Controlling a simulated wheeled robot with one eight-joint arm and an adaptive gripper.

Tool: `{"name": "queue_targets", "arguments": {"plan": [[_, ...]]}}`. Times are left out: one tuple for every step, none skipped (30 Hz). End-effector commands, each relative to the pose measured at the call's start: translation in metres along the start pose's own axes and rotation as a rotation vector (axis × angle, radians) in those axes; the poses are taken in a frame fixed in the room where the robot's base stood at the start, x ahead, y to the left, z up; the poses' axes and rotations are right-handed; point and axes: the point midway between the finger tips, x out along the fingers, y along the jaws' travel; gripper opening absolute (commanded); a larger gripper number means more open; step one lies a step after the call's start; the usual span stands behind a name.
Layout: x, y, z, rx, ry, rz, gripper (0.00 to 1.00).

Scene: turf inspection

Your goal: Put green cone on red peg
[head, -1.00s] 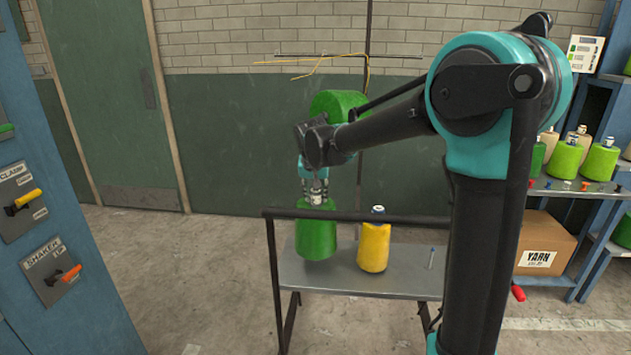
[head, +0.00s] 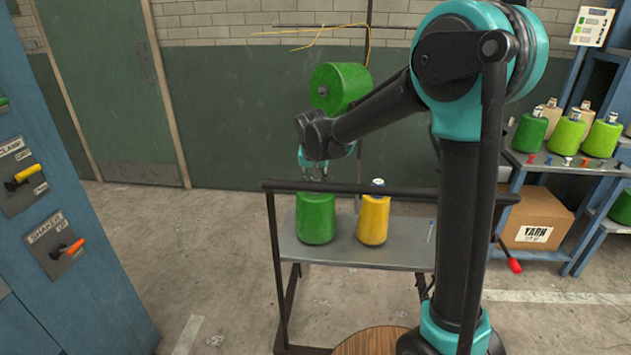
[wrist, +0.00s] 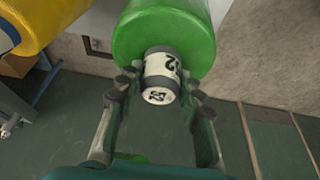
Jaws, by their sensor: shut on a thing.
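A dark green cone (head: 316,219) stands upright at the left of the grey bench (head: 375,256), beside a yellow cone (head: 373,220). My gripper (head: 316,181) is above the green cone with its fingers pointing down. In the wrist view, my gripper (wrist: 157,92) is shut around the white, black-marked tube tip (wrist: 161,78) of the green cone (wrist: 165,28). Whether the cone's base touches the bench I cannot tell.
A black rail (head: 390,189) runs along the bench's near side. Several cones, including green ones (head: 566,134), stand on the shelf. Open floor lies left of the bench.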

Motion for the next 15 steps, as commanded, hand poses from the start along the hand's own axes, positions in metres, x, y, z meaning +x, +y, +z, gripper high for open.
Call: {"name": "queue_targets", "arguments": {"plan": [[0.0008, -0.0003, -0.0001, 0.0, 0.0, 0.0, 0.4], [0.0007, -0.0003, -0.0002, 0.0, 0.0, 0.0, 0.43], [0.0006, -0.0003, -0.0002, 0.0, 0.0, 0.0, 0.48], [0.0005, -0.0002, -0.0001, 0.0, 0.0, 0.0, 0.52], [0.0005, -0.0003, -0.0001, 0.0, 0.0, 0.0, 0.56], [0.0004, -0.0002, -0.0001, 0.0, 0.0, 0.0, 0.57], [0.0004, -0.0002, -0.0001, 0.0, 0.0, 0.0, 0.57], [0.0003, -0.0002, -0.0001, 0.0, 0.0, 0.0, 0.57], [0.0003, -0.0002, -0.0001, 0.0, 0.0, 0.0, 0.57], [0.0003, -0.0001, -0.0001, 0.0, 0.0, 0.0, 0.57], [0.0003, -0.0001, -0.0001, 0.0, 0.0, 0.0, 0.57], [0.0002, -0.0001, -0.0001, 0.0, 0.0, 0.0, 0.57], [0.0, -0.0001, -0.0001, 0.0, 0.0, 0.0, 0.57], [-0.0004, -0.0001, -0.0003, 0.0, 0.0, 0.0, 0.57], [-0.0017, 0.0, -0.0008, 0.0, 0.0, 0.0, 0.57]]}}
